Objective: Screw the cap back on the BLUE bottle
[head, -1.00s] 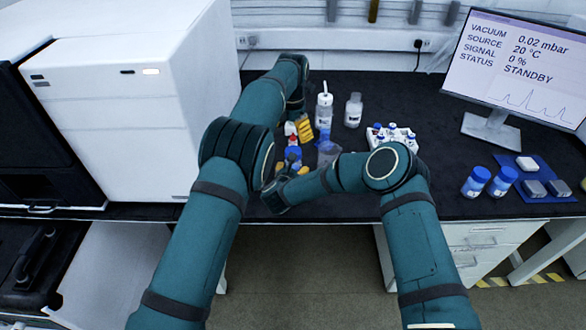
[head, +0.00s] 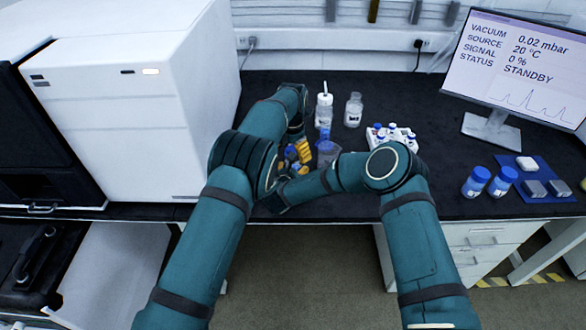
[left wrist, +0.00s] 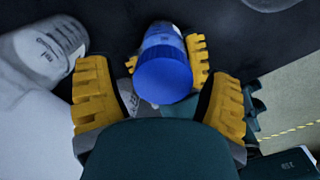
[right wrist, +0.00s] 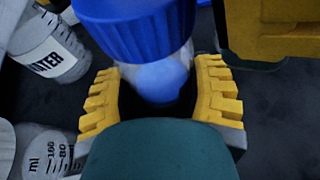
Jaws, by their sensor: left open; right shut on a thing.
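The blue bottle (right wrist: 165,82) has a clear body with blue contents and stands between the fingers of my right gripper (right wrist: 162,92), which is shut on it. A ribbed blue cap (right wrist: 135,22) sits on top of the bottle; I cannot tell how tight it is. In the left wrist view the cap (left wrist: 164,75) shows from above, between the fingers of my open left gripper (left wrist: 158,85), apart from both. Behind it is a yellow finger of my right gripper. In the head view my arms mostly hide the bottle, and my left gripper (head: 301,150) is there.
A white-topped wash bottle (head: 324,108), a clear bottle (head: 353,111) and a translucent vessel (head: 327,153) stand close by. A white rack (head: 411,140) of blue-capped vials is to the right. Blue-capped bottles (head: 475,182) stand farther right, beside a blue mat (head: 535,172).

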